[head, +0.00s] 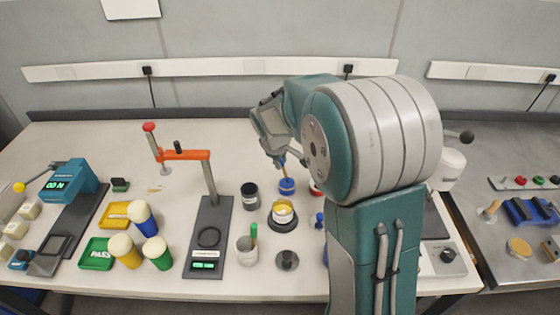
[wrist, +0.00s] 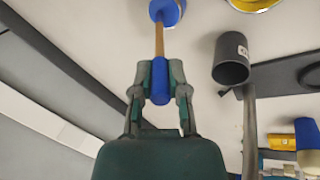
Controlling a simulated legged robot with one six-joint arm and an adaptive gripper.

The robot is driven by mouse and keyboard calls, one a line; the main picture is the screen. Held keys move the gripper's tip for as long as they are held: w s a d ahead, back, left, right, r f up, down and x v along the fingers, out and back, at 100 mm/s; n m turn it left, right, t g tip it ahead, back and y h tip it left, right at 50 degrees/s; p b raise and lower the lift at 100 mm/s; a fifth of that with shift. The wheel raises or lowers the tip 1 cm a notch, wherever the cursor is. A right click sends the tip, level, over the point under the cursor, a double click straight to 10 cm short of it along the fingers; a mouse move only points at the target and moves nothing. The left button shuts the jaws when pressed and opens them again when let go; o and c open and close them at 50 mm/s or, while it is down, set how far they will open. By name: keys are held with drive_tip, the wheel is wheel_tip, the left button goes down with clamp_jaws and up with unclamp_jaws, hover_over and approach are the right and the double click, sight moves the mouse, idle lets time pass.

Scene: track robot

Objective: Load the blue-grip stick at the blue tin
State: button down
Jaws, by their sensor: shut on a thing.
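My gripper (wrist: 161,82) is shut on the blue grip (wrist: 161,90) of a wooden stick (wrist: 159,42). In the wrist view the stick runs from the jaws to the blue tin (wrist: 167,12), which the top edge cuts off. In the head view my gripper (head: 280,157) is above and slightly left of the blue tin (head: 287,187), with the stick pointing down at it. The stick's tip meets or overlaps the tin; how deep it sits, and whether it carries any blue, I cannot tell. My arm hides the area to the right.
A yellow tin (head: 282,214) on a dark base stands just in front of the blue tin. A black cup (head: 250,196) is to its left. A pale cup (head: 245,252) holds a green-grip stick.

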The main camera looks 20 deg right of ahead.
drive_tip(key=shift+r, duration=3.4)
